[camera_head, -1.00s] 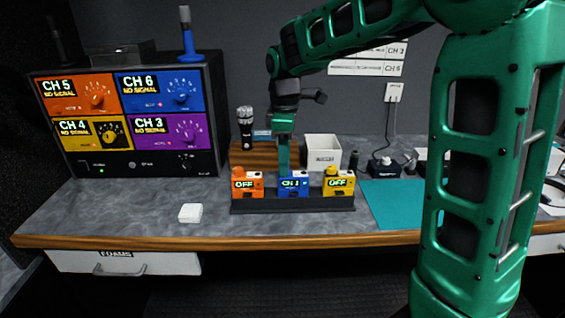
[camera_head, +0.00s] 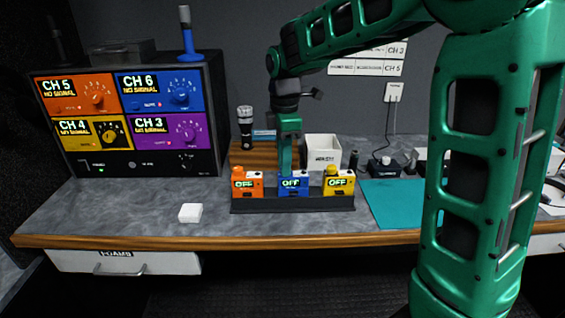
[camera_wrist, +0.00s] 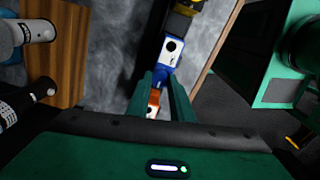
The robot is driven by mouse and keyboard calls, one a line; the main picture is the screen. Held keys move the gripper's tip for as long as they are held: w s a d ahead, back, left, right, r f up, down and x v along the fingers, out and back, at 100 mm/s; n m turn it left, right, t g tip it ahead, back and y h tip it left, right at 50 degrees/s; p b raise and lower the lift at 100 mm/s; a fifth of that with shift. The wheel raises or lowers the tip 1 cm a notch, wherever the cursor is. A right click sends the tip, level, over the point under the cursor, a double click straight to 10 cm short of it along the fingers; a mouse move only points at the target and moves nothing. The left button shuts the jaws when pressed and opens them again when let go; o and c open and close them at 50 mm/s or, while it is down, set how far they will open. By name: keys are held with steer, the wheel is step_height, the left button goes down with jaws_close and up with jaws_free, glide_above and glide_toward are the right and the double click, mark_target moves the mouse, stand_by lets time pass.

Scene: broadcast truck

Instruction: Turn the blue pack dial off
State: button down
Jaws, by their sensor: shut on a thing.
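The blue pack (camera_head: 293,189) stands in the dark tray (camera_head: 292,207) between the orange pack (camera_head: 247,187) and the yellow pack (camera_head: 339,185). Its display reads OFF, as do the displays of the other two. My gripper (camera_head: 285,172) points down at the top of the blue pack, shut on its dial, which the fingers hide in the head view.
The receiver rack (camera_head: 130,120) with four coloured panels stands at the left. A white box (camera_head: 323,152) and a wooden block holding a microphone (camera_head: 246,125) are behind the packs. A white block (camera_head: 190,213) lies at front left; a teal mat (camera_head: 400,205) is at right.

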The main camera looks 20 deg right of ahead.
steer(key=c, duration=1.6)
jaws_free()
steer(key=shift+o, duration=0.2)
step_height(320, 180, up, 11)
steer(key=shift+f, duration=0.15)
steer(key=shift+d, duration=0.1)
